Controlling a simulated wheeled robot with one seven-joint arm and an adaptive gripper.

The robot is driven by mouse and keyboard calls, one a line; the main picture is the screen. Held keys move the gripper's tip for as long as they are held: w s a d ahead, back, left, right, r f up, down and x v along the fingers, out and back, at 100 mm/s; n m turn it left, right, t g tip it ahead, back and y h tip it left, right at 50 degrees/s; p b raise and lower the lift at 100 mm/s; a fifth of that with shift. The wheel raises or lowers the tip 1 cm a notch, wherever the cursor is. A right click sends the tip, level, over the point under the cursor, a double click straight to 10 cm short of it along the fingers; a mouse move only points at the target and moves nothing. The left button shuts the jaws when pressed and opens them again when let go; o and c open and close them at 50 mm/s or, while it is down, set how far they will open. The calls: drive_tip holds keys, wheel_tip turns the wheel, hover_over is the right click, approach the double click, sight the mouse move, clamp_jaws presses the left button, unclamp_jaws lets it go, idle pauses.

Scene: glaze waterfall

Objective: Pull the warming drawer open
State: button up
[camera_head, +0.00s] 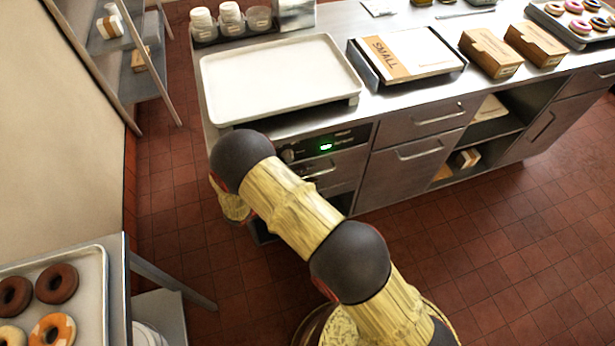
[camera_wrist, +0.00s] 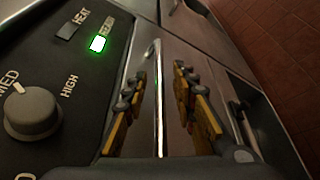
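The warming drawer (camera_head: 345,166) is under the control panel (camera_head: 325,145) in the metal counter, and its front looks flush in the head view. Its bar handle (camera_head: 320,171) shows just right of my arm. In the wrist view my gripper (camera_wrist: 160,75) is open, with one yellow-and-black finger on each side of the shiny handle bar (camera_wrist: 158,105). Gaps show between the fingers and the bar. In the head view my arm hides the gripper and part of the drawer front.
The panel's knob (camera_wrist: 32,112) and lit green button (camera_wrist: 98,43) are left of the fingers. A large tray (camera_head: 280,80) overhangs above the drawer. A donut tray stand (camera_head: 118,290) is at lower left. Red tiled floor (camera_head: 480,240) is open at right.

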drive_tip(key=c, duration=0.4)
clamp_jaws()
idle(0.5)
